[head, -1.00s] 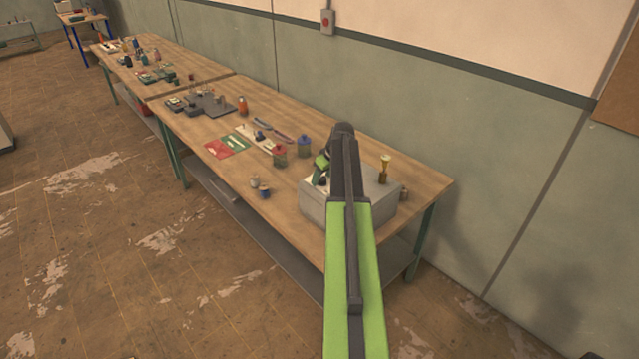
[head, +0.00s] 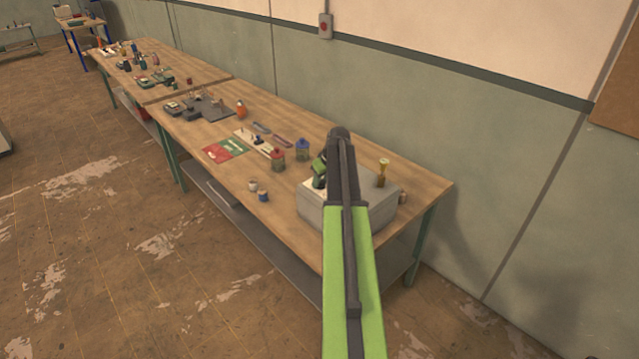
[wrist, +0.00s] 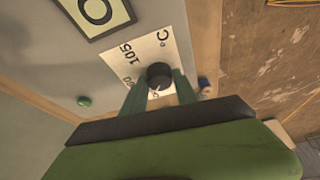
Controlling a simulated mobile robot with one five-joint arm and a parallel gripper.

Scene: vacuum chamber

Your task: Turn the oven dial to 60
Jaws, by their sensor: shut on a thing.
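The oven (head: 318,212) is a pale grey box at the near end of the bench, partly hidden behind my arm in the head view. In the wrist view its dial (wrist: 159,72) is a round black knob on a white scale plate (wrist: 150,50). The plate reads 105 and °C; other numbers are partly covered, and I cannot tell the dial's setting. My gripper (wrist: 160,84) has its green fingers on both sides of the dial, shut on it. My gripper also shows at the oven in the head view (head: 320,172).
A framed panel (wrist: 95,12) and a green button (wrist: 84,101) are on the oven face. A brass fitting (head: 382,173) stands on the oven. Red-lidded (head: 278,158) and blue-lidded (head: 302,149) jars and small cups (head: 258,190) are on the bench (head: 225,165).

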